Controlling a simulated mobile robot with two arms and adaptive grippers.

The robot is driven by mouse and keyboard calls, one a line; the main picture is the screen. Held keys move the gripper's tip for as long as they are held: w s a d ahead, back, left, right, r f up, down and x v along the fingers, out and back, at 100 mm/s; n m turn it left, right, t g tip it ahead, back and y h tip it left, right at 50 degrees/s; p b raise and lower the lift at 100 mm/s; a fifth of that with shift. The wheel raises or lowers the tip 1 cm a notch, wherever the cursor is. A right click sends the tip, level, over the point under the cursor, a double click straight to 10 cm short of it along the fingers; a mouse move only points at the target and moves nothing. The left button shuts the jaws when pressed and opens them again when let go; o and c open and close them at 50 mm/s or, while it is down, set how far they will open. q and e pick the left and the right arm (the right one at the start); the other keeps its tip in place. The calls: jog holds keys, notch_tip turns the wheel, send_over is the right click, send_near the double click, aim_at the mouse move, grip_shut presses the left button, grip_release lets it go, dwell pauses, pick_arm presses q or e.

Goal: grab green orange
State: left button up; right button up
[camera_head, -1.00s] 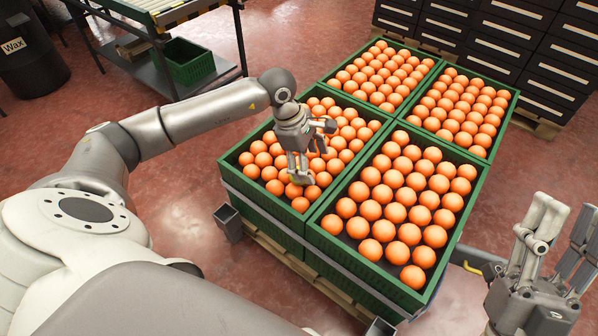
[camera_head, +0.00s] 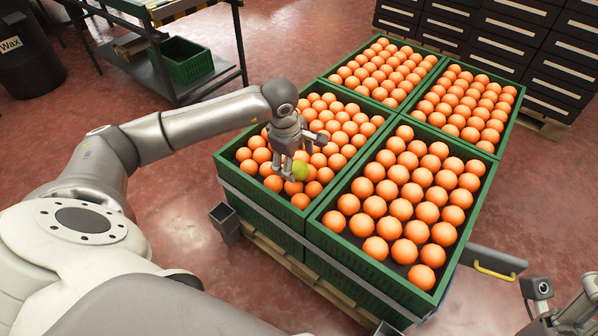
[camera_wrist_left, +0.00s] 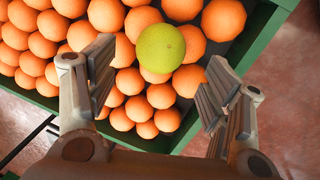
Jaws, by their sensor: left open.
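The green orange (camera_head: 300,170) is yellow-green and lies among orange ones in the near left crate (camera_head: 262,217). In the left wrist view the green orange (camera_wrist_left: 160,48) sits ahead of my gripper, between the lines of its two fingers. My left gripper (camera_head: 291,168) is open and points down at the fruit; its fingers (camera_wrist_left: 155,88) are spread wide with nothing held. In the head view its fingers are beside and partly in front of the green orange; I cannot tell whether they touch neighbouring fruit. My right gripper (camera_head: 562,310) shows only partly at the bottom right corner.
Three more green crates of oranges adjoin: near right (camera_head: 345,253), far left (camera_head: 328,82) and far right (camera_head: 514,107). The crate wall (camera_wrist_left: 270,30) runs close beside my left gripper. Dark drawer cabinets (camera_head: 545,55) stand behind. A cart with a green bin (camera_head: 185,62) stands at upper left.

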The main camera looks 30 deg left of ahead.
aim_at(298, 166)
pick_arm(q)
jog(key=x, duration=0.1)
jog(key=b+x, duration=0.1)
jog(key=x, duration=0.1)
jog(key=b+x, duration=0.1)
jog(key=shift+d+f, duration=0.2)
jog(key=shift+d, duration=0.15)
jog(key=shift+f, duration=0.2)
jog(key=shift+r, duration=0.1)
jog(key=shift+c, duration=0.7)
jog(key=c, duration=1)
